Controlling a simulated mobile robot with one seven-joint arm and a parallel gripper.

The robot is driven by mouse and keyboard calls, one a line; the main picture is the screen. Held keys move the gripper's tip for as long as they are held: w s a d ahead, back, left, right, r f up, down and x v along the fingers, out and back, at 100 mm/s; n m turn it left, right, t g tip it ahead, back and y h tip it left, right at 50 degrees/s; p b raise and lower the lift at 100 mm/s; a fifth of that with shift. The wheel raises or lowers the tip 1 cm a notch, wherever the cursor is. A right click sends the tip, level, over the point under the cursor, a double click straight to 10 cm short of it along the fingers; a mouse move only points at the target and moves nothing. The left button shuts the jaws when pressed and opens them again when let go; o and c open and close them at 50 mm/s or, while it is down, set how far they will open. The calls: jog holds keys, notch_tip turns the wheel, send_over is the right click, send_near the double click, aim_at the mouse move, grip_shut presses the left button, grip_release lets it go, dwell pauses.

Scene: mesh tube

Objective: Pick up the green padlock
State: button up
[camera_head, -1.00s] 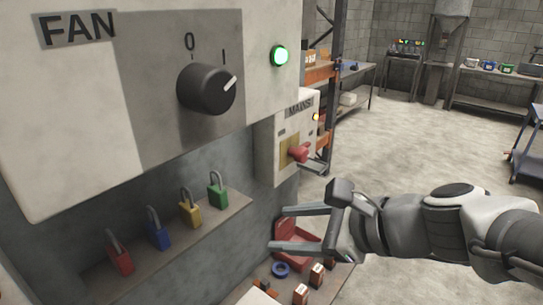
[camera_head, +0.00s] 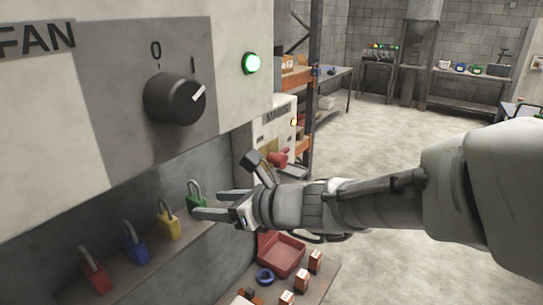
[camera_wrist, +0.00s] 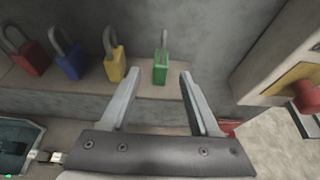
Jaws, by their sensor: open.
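The green padlock (camera_head: 196,199) stands upright on a narrow shelf (camera_head: 120,270), at the right end of a row of padlocks. In the wrist view the green padlock (camera_wrist: 161,70) lies beyond and between my two fingertips, with no finger touching it. My gripper (camera_head: 208,202) is open and empty, its fingers pointing left toward the padlock. In the head view a fingertip overlaps the padlock's lower right side. In the wrist view my gripper (camera_wrist: 158,85) has its fingers spread on either side of the padlock's line.
A yellow padlock (camera_head: 168,226), a blue padlock (camera_head: 135,243) and a red padlock (camera_head: 95,270) stand to the left on the shelf. The fan panel (camera_head: 110,90) overhangs it. A red tray (camera_head: 283,255) and a blue ring (camera_head: 264,277) lie below. The mains box (camera_wrist: 290,75) is right.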

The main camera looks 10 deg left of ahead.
aim_at(201, 201)
jog(key=shift+r+x, duration=0.15)
jog(key=shift+x, duration=1.45)
jog(key=shift+r+x, duration=0.15)
jog(key=shift+x, duration=1.4)
jog(key=shift+w, duration=0.1)
grip_shut()
